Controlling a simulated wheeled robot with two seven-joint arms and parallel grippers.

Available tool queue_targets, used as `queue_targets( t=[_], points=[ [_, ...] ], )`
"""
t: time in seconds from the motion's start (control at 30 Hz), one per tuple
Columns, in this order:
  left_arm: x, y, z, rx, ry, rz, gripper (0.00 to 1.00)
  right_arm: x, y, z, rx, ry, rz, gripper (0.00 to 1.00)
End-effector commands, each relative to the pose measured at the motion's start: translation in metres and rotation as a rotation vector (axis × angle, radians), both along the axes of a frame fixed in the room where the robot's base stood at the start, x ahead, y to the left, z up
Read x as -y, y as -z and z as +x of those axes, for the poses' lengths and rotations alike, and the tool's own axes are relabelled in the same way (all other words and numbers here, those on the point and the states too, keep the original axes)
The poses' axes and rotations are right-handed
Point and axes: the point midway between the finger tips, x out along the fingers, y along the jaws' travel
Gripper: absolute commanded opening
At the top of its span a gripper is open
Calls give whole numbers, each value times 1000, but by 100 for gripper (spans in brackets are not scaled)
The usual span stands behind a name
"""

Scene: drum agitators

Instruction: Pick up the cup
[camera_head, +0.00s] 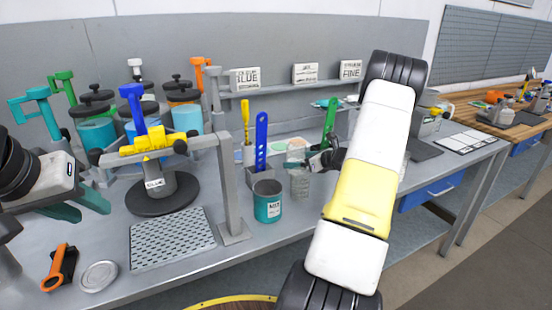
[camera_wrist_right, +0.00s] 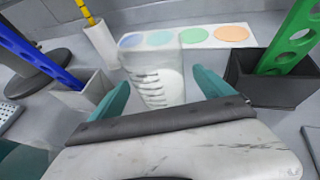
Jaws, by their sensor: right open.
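The cup (camera_wrist_right: 158,86) is clear, with dark graduation marks and whitish contents. In the right wrist view it stands between the two teal fingers of my right gripper (camera_wrist_right: 164,90), which are open with a gap on each side. In the head view the cup (camera_head: 299,182) stands near the table's front edge, right of a teal can (camera_head: 267,204). My right gripper (camera_head: 318,163) is beside it, partly hidden by my arm. My left gripper (camera_head: 82,206) is at the far left, its teal fingers apart and empty.
A card with coloured circles (camera_wrist_right: 188,36) lies behind the cup. A grey holder with a blue perforated paddle (camera_head: 262,142) and a dark holder with a green paddle (camera_wrist_right: 292,40) flank it. A grey post (camera_head: 228,190) and perforated mat (camera_head: 172,238) stand left.

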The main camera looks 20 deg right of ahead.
Motion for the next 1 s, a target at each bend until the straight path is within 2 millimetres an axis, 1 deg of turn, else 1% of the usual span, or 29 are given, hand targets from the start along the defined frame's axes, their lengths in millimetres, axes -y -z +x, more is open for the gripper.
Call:
queue_targets(
  t=[0.03,0.13,0.37,0.47,0.5,0.57,0.6,0.73,0.77,1.0],
  points=[
    [0,0,0,0,0,0,36,-5,4,8,-1,-4,1,91],
    [0,0,0,0,0,0,36,-8,8,18,0,-1,1,91],
    [0,0,0,0,0,0,36,-9,9,20,0,0,0,91],
    [0,0,0,0,0,0,36,-9,9,20,0,0,0,73],
    [0,0,0,0,0,0,36,-9,9,20,0,0,0,66],
    [0,0,0,0,0,0,36,-9,9,20,0,0,0,54],
    [0,0,0,0,0,0,36,-9,9,20,0,0,0,46],
    [0,0,0,0,0,0,36,-9,9,20,0,0,0,20],
    [0,0,0,0,0,0,36,-9,8,20,1,0,0,17],
    [0,0,0,0,0,0,36,-9,8,20,1,0,0,16]
  ],
)
